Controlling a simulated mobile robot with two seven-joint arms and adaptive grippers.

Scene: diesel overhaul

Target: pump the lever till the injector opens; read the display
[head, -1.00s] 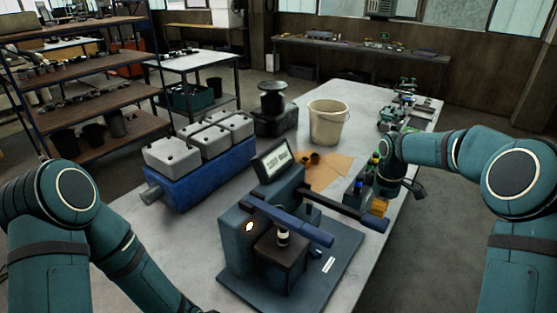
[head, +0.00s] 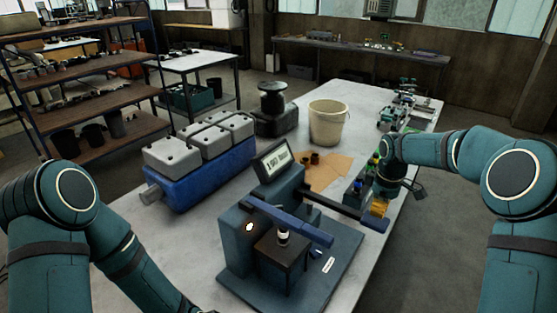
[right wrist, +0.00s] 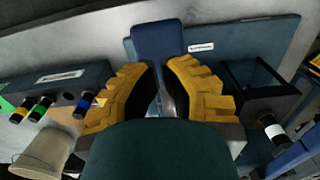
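The injector tester stands on a dark base plate (head: 335,272) at the front of the bench. Its tilted display (head: 276,161) shows a line of small characters that seems to read 190 bar. The pump lever (head: 336,202) is a dark bar running right to a blue end pad (head: 374,224). My right gripper's yellow fingers (head: 380,209) are right at this pad. In the right wrist view, the fingers (right wrist: 161,68) point toward the blue pad (right wrist: 158,40) with a narrow gap between them. Whether they grip the lever is unclear. My left gripper is out of view.
A blue engine block with grey heads (head: 205,175) stands left of the tester. A cream bucket (head: 328,122) and orange-brown sheets (head: 330,170) lie behind it. A box with coloured caps (right wrist: 50,105) is close to my right gripper.

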